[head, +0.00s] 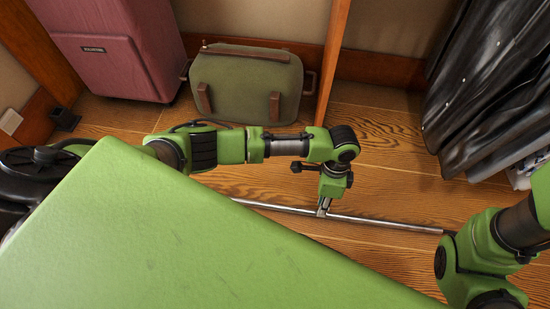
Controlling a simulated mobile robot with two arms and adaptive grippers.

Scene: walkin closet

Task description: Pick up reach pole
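The reach pole (385,224) is a thin silver rod with a dark right tip, running from the edge of my green body across the wooden floor toward my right arm. Its left end is hidden behind my body. My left gripper (323,209) points down at the pole, and its narrow fingertips look closed around the rod near the middle of the visible part. I cannot tell whether the pole touches the floor or is slightly raised. Part of my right arm shows at the lower right, but its gripper is out of view.
A green suitcase (248,84) with brown straps stands by the back wall, left of a wooden post (334,55). A maroon suitcase (112,48) stands at the upper left. Dark glossy garments (490,85) hang at the right. Floor (385,145) between post and garments is clear.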

